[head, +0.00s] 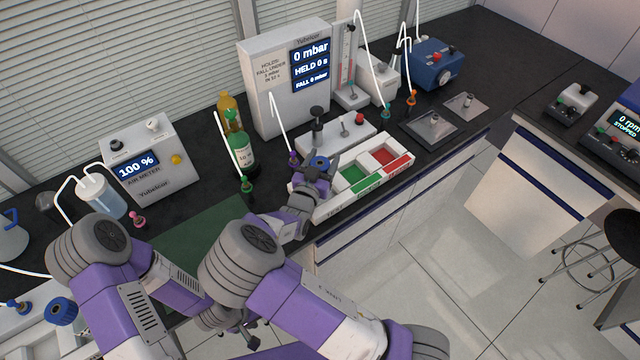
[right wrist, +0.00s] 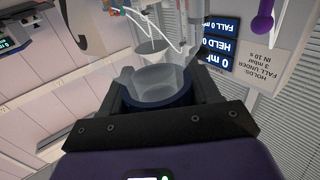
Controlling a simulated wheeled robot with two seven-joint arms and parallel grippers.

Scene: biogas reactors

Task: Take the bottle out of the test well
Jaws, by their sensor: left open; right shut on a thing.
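A bottle with a dark blue ring or cap (head: 319,162) is between the fingers of my right gripper (head: 318,177) in the head view. In the right wrist view its clear glass (right wrist: 162,76) and blue band sit between the two dark fingers. My right gripper is shut on it at the left end of the white tray (head: 347,203), by the test label. The arm hides the test well, so I cannot tell whether the bottle's base is in it. My left gripper (head: 236,322) is open and empty low in the head view, partly hidden by my arm.
The tray also has a green compartment (head: 354,174) and a red one (head: 385,157). A white tube hangs close to my right gripper. An air meter (head: 150,160) stands left.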

